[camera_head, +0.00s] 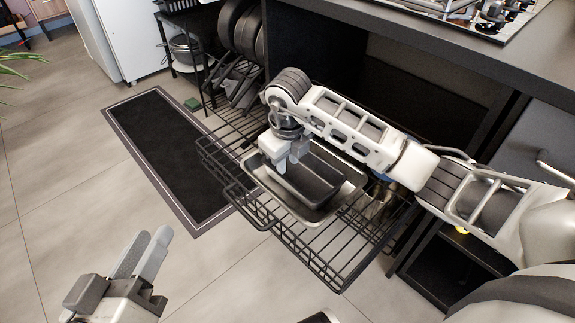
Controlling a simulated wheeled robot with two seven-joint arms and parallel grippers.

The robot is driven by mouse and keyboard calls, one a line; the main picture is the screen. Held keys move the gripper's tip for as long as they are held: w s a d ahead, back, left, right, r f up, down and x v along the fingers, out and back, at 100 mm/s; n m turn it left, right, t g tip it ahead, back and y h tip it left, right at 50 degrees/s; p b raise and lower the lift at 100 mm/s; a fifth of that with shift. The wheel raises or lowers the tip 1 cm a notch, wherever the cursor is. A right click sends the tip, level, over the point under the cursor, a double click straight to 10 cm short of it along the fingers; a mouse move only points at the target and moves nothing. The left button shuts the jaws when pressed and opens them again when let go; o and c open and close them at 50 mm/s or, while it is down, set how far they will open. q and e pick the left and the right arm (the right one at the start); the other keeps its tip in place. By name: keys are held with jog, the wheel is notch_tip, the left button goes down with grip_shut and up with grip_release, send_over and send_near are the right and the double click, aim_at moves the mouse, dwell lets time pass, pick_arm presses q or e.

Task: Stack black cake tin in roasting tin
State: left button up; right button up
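The black cake tin (314,181) is a dark, long rectangular tin. It lies inside the silver roasting tin (346,199), within its rim. The roasting tin rests on a pulled-out black wire rack. My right gripper (289,165) points down at the cake tin's upper left end, with its fingertips at or beside the rim. Its two pale fingers show side by side, but whether they pinch the rim is unclear. My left gripper (145,254) is at the lower left, over the floor and away from both tins. Its grey fingers are apart and hold nothing.
The wire rack (330,258) extends from under the dark counter (440,40). Several dark pans (243,28) stand upright behind it. A gas hob (487,18) is at the top right. A dark mat (165,150) lies on the floor to the left.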

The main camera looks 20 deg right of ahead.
pick_arm(q)
jog(key=shift+a+f+m+y+p, duration=0.2)
jog(key=shift+f+m+y+p, duration=0.1)
jog(key=shift+p, duration=0.2)
pick_arm(e)
jog(key=shift+s+a+r, duration=0.1)
jog(key=shift+s+r, duration=0.1)
jog(key=shift+r, duration=0.85)
jog(key=shift+s+a+r, duration=0.1)
jog(key=shift+s+r, duration=0.05)
jog(key=shift+r, duration=0.85)
